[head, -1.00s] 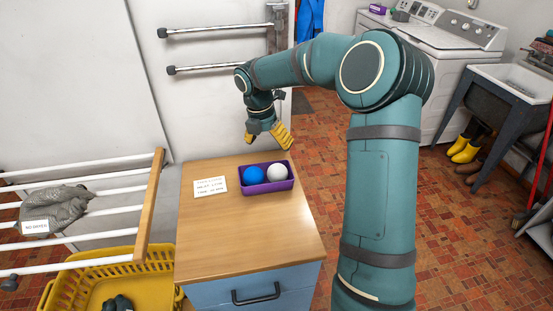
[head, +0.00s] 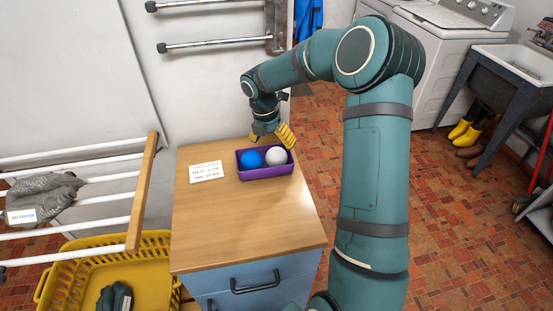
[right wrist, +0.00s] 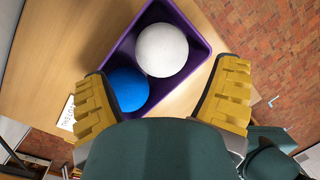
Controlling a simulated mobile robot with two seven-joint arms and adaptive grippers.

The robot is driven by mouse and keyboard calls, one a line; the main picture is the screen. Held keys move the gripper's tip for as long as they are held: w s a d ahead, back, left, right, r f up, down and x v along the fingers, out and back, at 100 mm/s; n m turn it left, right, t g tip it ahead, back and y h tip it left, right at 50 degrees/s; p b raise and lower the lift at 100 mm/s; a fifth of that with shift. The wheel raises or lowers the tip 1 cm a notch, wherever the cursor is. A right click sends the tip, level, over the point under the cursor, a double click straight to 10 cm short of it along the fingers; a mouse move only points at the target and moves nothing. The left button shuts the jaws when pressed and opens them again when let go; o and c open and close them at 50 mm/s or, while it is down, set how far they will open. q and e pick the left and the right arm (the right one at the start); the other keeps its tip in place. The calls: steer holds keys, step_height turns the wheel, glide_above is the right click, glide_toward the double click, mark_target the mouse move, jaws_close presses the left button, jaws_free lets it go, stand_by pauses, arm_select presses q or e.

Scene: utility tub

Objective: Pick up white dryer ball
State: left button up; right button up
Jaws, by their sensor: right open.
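The white dryer ball (head: 276,156) sits in the right part of a small purple tray (head: 266,174) on the wooden cabinet top. A blue ball (head: 250,159) lies beside it on the left. In the right wrist view the white ball (right wrist: 162,50) is beyond my fingertips, with the blue ball (right wrist: 127,89) nearer. My right gripper (head: 273,136) is open and empty, just behind and above the tray. Its yellow fingers are spread wide in the right wrist view (right wrist: 163,88), apart from the white ball. My left gripper is not in view.
A paper note (head: 206,171) lies left of the tray. The front of the wooden top (head: 245,225) is clear. A yellow basket (head: 65,282) and a drying rack (head: 143,195) stand at the left, and a wall is behind.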

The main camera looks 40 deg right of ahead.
mark_target(275, 150)
steer(key=f, duration=0.1)
steer(key=f+b, duration=0.1)
steer(key=f, duration=0.3)
steer(key=shift+s+d+b, duration=0.3)
steer(key=shift+s, duration=0.1)
steer(key=c, duration=1)
